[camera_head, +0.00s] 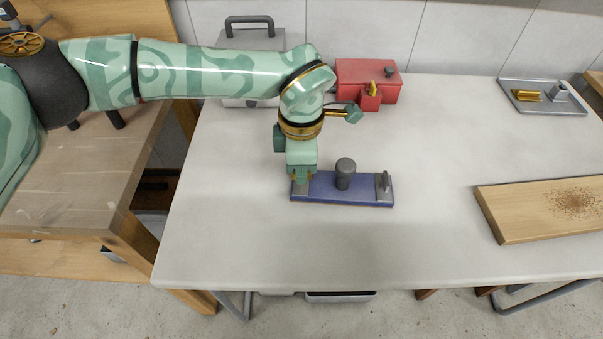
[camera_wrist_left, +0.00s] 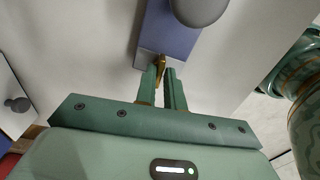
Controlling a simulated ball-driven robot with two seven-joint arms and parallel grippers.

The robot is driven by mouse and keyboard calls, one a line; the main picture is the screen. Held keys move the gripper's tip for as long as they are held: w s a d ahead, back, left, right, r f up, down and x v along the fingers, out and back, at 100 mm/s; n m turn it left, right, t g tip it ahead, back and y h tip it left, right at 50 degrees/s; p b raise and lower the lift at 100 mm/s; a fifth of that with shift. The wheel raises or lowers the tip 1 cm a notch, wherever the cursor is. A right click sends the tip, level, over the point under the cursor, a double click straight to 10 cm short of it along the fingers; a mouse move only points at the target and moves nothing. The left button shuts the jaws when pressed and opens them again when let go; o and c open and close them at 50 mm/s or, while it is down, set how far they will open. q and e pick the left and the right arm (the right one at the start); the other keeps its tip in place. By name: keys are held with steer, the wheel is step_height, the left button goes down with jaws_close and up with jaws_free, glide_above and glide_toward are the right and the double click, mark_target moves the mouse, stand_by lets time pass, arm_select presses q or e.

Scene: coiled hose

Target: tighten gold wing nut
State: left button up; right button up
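A blue base plate (camera_head: 335,194) lies on the white table, with a dark grey rounded knob (camera_head: 345,172) in its middle and a small grey upright part at its right end. My left gripper (camera_head: 302,178) points down over the plate's left end and hides it in the head view. In the left wrist view the gold wing nut (camera_wrist_left: 160,66) sits at the near end of the blue plate (camera_wrist_left: 170,38). The fingers of my left gripper (camera_wrist_left: 166,76) are close together with the gold wing between their tips. My right gripper is in neither view.
A red box (camera_head: 360,80) with a grey knob and a yellow part stands behind the gripper. A grey case (camera_head: 255,40) is at the back left. A wooden board (camera_head: 510,208) and a metal tray (camera_head: 550,105) with a gold block lie at right. The table front is clear.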

arm_select(q)
steer(key=shift+o, duration=0.4)
steer(key=shift+w, duration=0.1)
steer(key=shift+r, duration=0.1)
